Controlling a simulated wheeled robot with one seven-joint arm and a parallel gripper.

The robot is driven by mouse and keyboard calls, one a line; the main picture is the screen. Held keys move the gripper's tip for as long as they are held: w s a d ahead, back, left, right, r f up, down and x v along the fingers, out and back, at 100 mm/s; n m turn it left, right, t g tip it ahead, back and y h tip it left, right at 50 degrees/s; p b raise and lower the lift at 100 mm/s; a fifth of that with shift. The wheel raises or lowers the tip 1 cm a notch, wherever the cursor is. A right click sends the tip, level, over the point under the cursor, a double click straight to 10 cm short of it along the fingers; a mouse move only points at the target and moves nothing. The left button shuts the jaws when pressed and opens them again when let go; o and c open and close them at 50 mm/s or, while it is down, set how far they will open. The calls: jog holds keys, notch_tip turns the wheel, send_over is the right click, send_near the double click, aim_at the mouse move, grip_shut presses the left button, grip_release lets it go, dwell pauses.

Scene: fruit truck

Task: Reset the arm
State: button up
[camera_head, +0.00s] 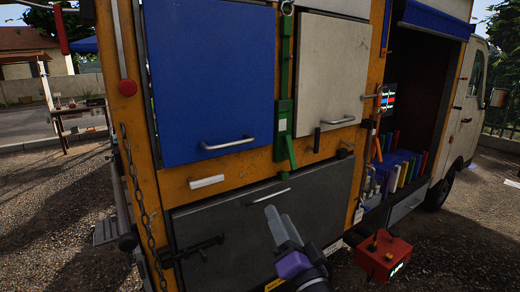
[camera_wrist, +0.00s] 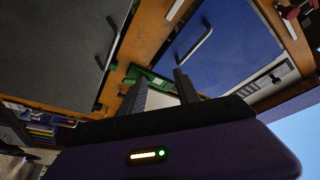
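My gripper (camera_head: 279,212) shows at the bottom middle of the head view, in front of the dark grey lower panel (camera_head: 235,225) of the truck. Its two grey fingers point up and a little left, and its wrist has a purple part. In the wrist view my gripper (camera_wrist: 160,78) has its two dark fingers apart, with nothing held between them. Whether the fingers touch the truck cannot be told.
The truck's back has a blue door (camera_head: 205,75) and a cream door (camera_head: 328,80) with metal handles. A chain (camera_head: 137,190) hangs at the left. A red box (camera_head: 383,258) stands low at the right, near the open side with books (camera_head: 405,170). Gravel lies at the left.

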jog(key=s+d+f+n+h, duration=0.1)
jog(key=s+d+f+n, duration=0.1)
jog(key=s+d+f, duration=0.55)
jog(key=s+d+f+n+h, duration=0.2)
jog(key=s+d+f+n, duration=0.15)
jog(key=s, duration=0.65)
jog(key=s+d+f+g+h, duration=0.1)
jog(key=s+f, duration=0.1)
jog(key=s, duration=0.7)
jog(key=s+d+f+g+h, duration=0.1)
jog(key=s+d+f+g, duration=0.1)
jog(key=s, duration=0.8)
jog(key=s+d+f+g+h, duration=0.1)
jog(key=s+f+g, duration=0.1)
jog(key=s, duration=0.7)
jog(key=shift+s+d+f, duration=0.4)
jog(key=shift+f, duration=0.4)
